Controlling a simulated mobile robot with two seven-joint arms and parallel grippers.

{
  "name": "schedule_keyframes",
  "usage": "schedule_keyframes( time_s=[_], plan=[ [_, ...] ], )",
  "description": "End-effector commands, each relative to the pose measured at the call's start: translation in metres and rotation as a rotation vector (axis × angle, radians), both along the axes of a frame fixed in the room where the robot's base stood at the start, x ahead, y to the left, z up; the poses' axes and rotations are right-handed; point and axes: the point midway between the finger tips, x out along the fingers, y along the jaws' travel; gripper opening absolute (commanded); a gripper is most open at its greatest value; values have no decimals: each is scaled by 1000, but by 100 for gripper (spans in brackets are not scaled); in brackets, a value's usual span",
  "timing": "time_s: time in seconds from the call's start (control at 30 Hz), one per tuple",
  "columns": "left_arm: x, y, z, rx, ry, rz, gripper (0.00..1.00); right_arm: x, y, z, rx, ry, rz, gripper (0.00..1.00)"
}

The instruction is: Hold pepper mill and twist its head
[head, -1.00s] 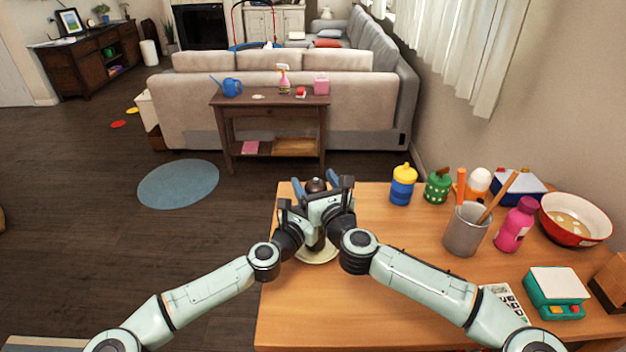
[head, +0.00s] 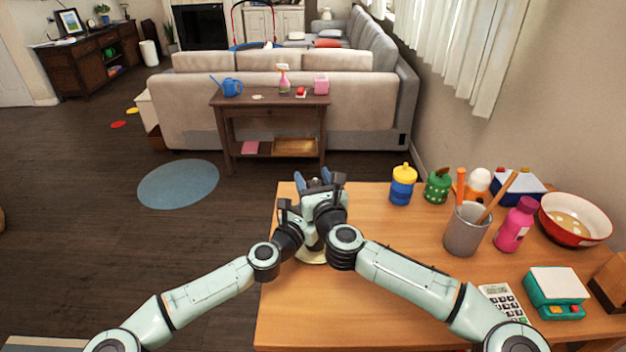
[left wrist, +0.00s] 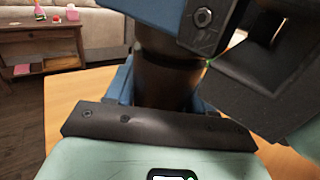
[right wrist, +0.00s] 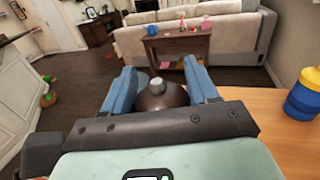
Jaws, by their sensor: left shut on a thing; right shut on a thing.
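The pepper mill is dark brown and upright near the table's left edge. In the head view my grippers hide most of it. In the right wrist view its rounded head (right wrist: 162,98) with a silver knob (right wrist: 157,85) sits between the blue fingers of my right gripper (right wrist: 163,88), which is shut on it. The left wrist view shows the mill's dark body (left wrist: 165,82) between the fingers of my left gripper (left wrist: 160,88), shut on it lower down. In the head view my right gripper (head: 322,185) is above my left one.
The table's middle is clear.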

Motion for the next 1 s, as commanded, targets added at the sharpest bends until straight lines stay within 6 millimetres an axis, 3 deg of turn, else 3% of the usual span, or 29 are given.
schedule_keyframes(
  time_s=[0.23,0.57,0.6,0.67,1.0],
  plan=[
    [0,0,1,1,-3,-1,19,0,-2,0,-1,-1,-153,28],
    [0,0,1,0,-1,-1,19,0,-3,0,0,-2,-173,28],
    [0,0,1,0,-1,-1,19,0,-3,0,0,-2,-173,62],
    [0,0,1,0,-1,-1,19,0,-3,0,0,-1,-173,80],
    [0,0,1,0,-2,-1,19,-2,-3,0,0,-1,-172,80]
  ],
)
